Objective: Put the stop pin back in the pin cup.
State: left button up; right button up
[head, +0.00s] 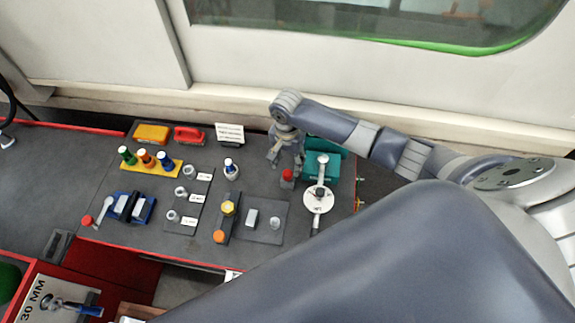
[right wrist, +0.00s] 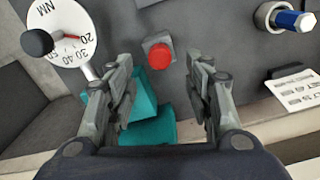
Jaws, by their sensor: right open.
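No label marks the stop pin or the pin cup, so I cannot tell for certain which they are. A red-topped piece (head: 287,175) stands on a small grey square base; its red top also shows in the right wrist view (right wrist: 159,56). A blue hex-headed piece with a white tip (right wrist: 290,20) stands in a round metal cup (right wrist: 268,17); it also shows in the head view (head: 230,166). My right gripper (right wrist: 160,95) is open and empty, pointing down beside the red-topped piece, which shows beyond and between its fingers. My left gripper is not in view.
A round white dial gauge (head: 318,197) stands right of the red-topped piece, by a teal tray (head: 332,168). A white card (head: 230,132), a yellow rack (head: 150,166) and a blue holder (head: 130,208) lie to the left. The wall runs behind the grey bench (head: 60,170).

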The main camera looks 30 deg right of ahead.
notch_tip(320, 180, up, 5)
jog(key=shift+r, duration=0.2)
jog(key=shift+s+f, duration=0.1)
dwell(0.5)
